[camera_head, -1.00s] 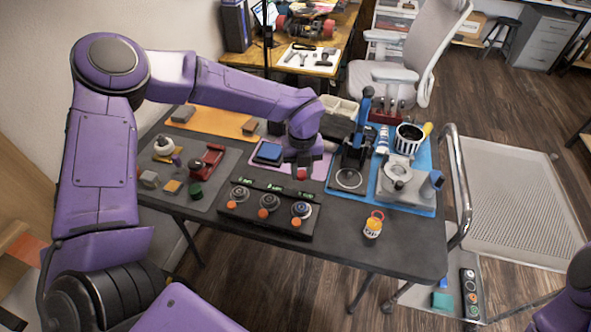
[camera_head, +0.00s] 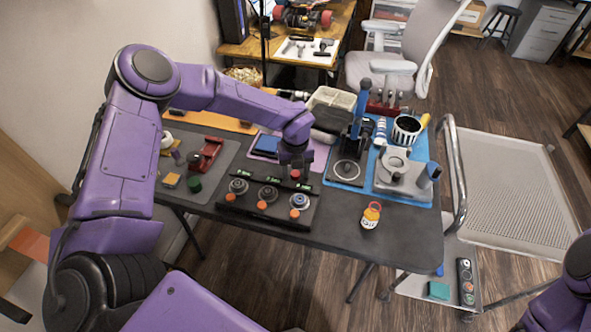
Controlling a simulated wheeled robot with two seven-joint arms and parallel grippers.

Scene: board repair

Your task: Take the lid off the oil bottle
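A small yellow-orange bottle (camera_head: 370,217) with a pale label stands upright near the front edge of the black table, right of the dial panel. I take it to be the oil bottle. A red-orange ring-like lid (camera_head: 375,205) is on its top. My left gripper (camera_head: 296,172) points down above the table, behind the dial panel and well to the left of the bottle. A small red thing shows at its fingertips; I cannot tell if it is held. My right gripper is out of view; only part of my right arm shows at the lower right.
The dial panel (camera_head: 266,215) lies in front of my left gripper. A blue mat (camera_head: 407,195) with a grey fixture, a striped cup (camera_head: 406,130) and a black stand (camera_head: 350,160) is at the right. A metal rail (camera_head: 459,170) borders the table's right side. Table around the bottle is clear.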

